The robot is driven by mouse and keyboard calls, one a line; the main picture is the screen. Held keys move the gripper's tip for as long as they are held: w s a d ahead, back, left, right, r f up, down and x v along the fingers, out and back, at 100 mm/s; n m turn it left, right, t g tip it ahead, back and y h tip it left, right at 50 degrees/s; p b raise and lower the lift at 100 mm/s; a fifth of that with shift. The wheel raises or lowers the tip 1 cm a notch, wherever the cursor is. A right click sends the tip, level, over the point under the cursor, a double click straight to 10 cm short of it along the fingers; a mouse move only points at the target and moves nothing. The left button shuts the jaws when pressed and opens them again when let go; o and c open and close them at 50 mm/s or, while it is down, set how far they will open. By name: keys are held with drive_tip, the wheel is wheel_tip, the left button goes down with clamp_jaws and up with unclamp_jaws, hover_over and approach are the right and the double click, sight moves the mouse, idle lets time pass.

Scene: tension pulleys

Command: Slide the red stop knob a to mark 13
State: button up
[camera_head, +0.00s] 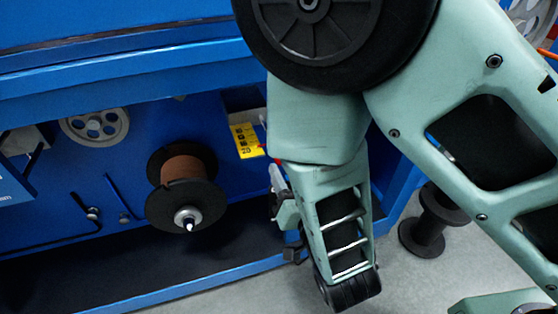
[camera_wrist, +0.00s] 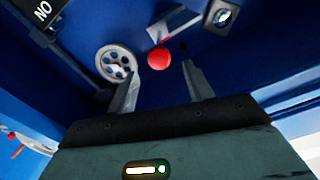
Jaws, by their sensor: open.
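The red stop knob (camera_wrist: 159,58) shows in the wrist view as a round red ball, just beyond and between the two fingertips. My gripper (camera_wrist: 163,76) is open, with a finger on each side and nothing between them. I cannot tell whether a finger touches the knob. The mark 13 cannot be read.
A spool with brown windings (camera_head: 186,168) sticks out of the blue machine left of the scale plate. A grey pulley wheel (camera_head: 95,125) is further left. In the wrist view a grey wheel (camera_wrist: 116,63) lies close to the left finger. A black spool (camera_head: 430,225) stands on the floor at right.

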drive_tip(key=b+x, duration=0.5)
drive_tip(key=x, duration=0.3)
drive_tip(key=shift+b, duration=0.35)
clamp_jaws()
drive_tip(key=x, duration=0.5)
unclamp_jaws()
